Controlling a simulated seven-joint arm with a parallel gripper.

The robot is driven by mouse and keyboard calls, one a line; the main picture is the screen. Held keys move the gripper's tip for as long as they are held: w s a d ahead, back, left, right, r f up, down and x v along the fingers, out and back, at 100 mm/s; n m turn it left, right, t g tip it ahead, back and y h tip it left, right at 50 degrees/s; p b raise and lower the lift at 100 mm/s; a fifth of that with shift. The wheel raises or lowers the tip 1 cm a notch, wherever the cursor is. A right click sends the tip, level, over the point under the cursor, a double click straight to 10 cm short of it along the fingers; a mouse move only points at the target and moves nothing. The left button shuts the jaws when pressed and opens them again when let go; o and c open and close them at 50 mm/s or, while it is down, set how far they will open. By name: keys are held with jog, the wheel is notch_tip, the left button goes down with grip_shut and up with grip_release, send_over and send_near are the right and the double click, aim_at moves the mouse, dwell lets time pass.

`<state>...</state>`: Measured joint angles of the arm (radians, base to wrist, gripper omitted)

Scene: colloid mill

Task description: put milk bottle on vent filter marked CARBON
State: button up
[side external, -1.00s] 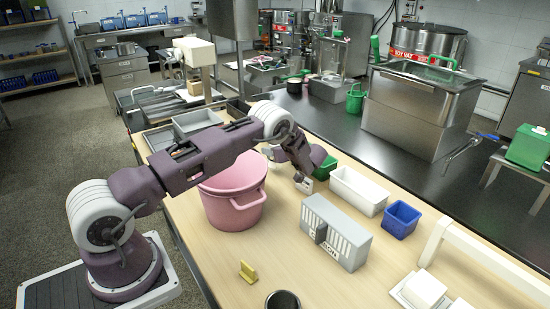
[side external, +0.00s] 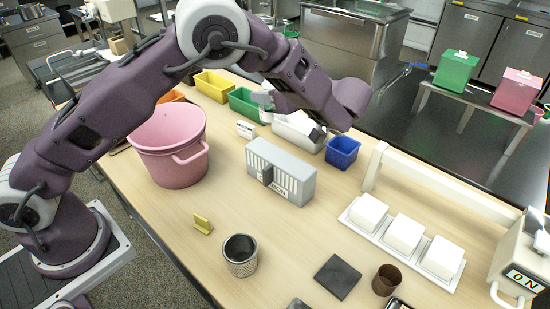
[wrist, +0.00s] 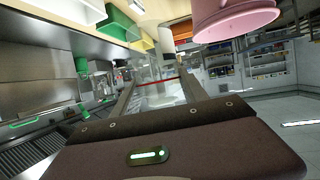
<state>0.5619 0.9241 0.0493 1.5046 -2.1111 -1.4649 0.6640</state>
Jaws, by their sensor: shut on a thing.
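A grey ribbed vent filter (side external: 281,170) stands on the table right of the pink pot. Its white front label is only partly readable, ending in "ON", and a dark piece sits at its middle. In the wrist view my gripper (wrist: 159,78) has its two fingers on either side of a clear, glassy thing (wrist: 160,92) with a red line across it, which looks like the milk bottle. The gripper is shut on it. In the side view my bent forearm hangs above and behind the filter; the fingers and the bottle are hard to make out there.
A pink pot (side external: 170,150) stands left of the filter. Behind are yellow (side external: 213,86), green (side external: 247,104), white (side external: 298,132) and blue (side external: 342,152) bins. A yellow stand (side external: 203,224), a metal cup (side external: 240,256) and a tray with white blocks (side external: 403,233) are nearer. Table around the filter's front is clear.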

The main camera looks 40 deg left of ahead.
jog(key=s+d, duration=0.3)
jog(key=d, duration=0.1)
send_over(276, 160)
notch_tip(276, 160, down, 9)
jog(key=shift+r, duration=0.1)
jog(key=o, duration=1.3)
jog(key=shift+f, duration=0.2)
